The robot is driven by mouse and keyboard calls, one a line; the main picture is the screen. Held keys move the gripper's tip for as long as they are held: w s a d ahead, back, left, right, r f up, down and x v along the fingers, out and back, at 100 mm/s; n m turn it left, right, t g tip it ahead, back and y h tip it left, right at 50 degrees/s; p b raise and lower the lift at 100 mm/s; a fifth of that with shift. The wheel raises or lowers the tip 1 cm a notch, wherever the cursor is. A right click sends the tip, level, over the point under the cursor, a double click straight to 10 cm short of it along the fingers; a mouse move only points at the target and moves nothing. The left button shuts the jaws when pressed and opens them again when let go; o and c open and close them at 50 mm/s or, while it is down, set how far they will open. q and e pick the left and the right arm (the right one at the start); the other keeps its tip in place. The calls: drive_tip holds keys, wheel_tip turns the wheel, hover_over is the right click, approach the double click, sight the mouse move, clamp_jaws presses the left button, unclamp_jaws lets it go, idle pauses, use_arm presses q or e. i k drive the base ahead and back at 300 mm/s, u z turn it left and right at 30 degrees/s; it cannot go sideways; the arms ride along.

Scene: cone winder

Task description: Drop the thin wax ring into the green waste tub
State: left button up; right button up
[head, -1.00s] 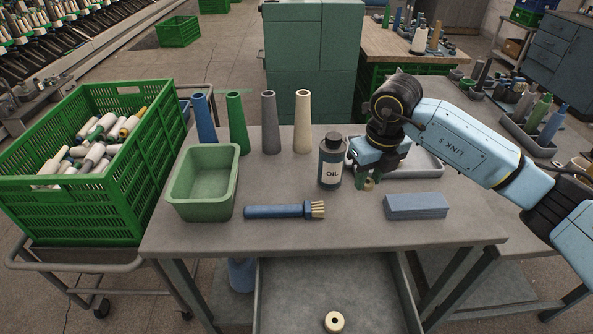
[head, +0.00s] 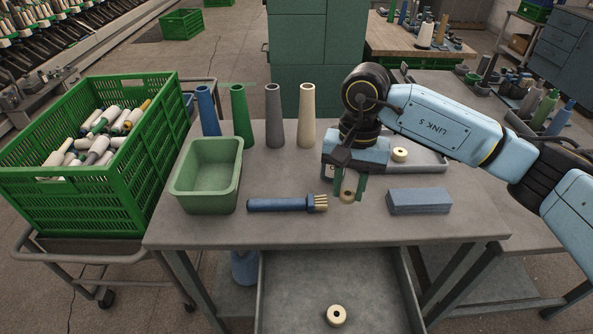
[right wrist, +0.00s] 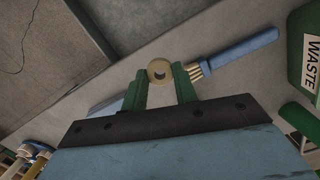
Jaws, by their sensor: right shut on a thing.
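My right gripper (head: 347,190) is shut on a pale tan wax ring (head: 347,197), held over the table to the right of the brush. In the right wrist view the ring (right wrist: 153,78) sits between the green fingertips (right wrist: 160,84); how thin it is I cannot tell. The green waste tub (head: 207,204) stands on the table's left part, well to the left of the gripper. Its WASTE label (right wrist: 312,62) shows in the right wrist view. My left gripper is out of view.
A blue-handled brush (head: 280,204) lies between tub and gripper. Several upright cones, one of them grey (head: 274,115), stand at the back. A blue block (head: 419,201) lies right of the gripper. The oil bottle is hidden behind my arm. A green crate (head: 110,200) stands left.

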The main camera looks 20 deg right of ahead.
sight(222, 184)
drive_tip(key=z, duration=0.05)
drive_tip(key=k, duration=1.1)
drive_tip(key=u, duration=1.15)
drive_tip(key=i, duration=1.95)
drive_tip(key=z, duration=1.1)
